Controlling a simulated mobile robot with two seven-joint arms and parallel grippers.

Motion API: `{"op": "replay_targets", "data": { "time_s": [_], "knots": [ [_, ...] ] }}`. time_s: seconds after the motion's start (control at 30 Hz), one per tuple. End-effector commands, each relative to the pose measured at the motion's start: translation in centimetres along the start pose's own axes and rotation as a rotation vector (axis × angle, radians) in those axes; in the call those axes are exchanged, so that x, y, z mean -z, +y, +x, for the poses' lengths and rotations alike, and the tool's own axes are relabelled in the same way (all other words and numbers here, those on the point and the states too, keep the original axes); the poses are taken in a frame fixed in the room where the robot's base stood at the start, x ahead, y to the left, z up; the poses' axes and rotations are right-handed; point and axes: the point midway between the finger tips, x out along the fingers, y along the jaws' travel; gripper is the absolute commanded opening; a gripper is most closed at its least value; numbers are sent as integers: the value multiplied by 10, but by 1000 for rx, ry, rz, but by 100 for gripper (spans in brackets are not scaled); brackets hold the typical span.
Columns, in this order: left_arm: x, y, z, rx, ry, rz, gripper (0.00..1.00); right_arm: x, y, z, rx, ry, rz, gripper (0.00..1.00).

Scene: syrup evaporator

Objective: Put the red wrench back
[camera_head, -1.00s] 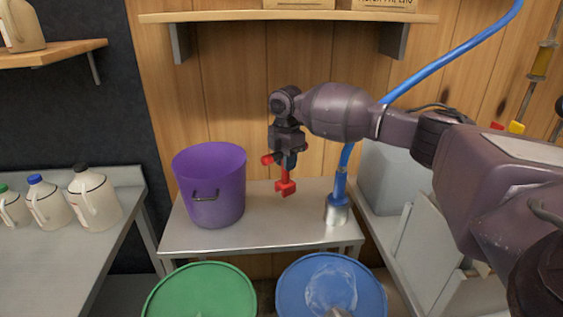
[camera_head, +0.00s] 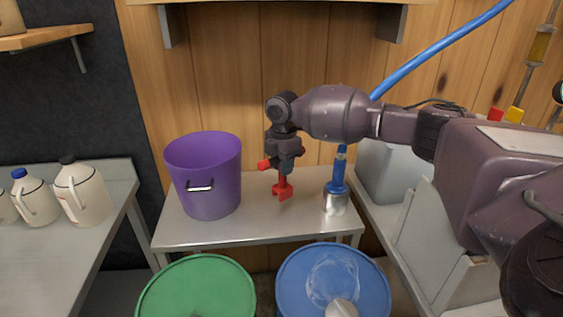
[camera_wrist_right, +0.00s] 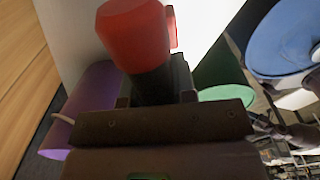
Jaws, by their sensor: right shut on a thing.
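The red wrench (camera_head: 282,188) hangs from my right gripper (camera_head: 284,166), its open-jawed head pointing down. My right gripper is shut on it, over the steel table (camera_head: 190,235), between the purple bucket and the blue hose nozzle. I cannot tell whether the wrench's lower end touches the table. In the right wrist view, a red end of the wrench (camera_wrist_right: 135,35) stands out large and close beyond the gripper. The gripped part is mostly hidden by the fingers. My left gripper is not in view.
The purple bucket (camera_head: 207,178) stands left of the wrench. The blue nozzle with a metal base (camera_head: 336,190) stands to the right. White jugs (camera_head: 85,195) stand on the left counter. A shelf (camera_head: 280,2) is above.

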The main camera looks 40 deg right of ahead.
Motion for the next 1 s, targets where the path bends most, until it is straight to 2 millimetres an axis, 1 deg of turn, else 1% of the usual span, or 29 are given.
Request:
{"op": "replay_targets", "data": {
  "time_s": [0.07,0.27,0.6,1.0],
  "knots": [
    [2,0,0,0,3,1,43,0,0,-3,-4,0,0,0],
    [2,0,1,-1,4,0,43,0,0,-1,-3,1,0,0],
    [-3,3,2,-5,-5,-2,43,0,0,22,-1,1,0,0],
    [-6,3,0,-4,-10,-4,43,0,1,23,-3,1,0,0]
  ]
}}
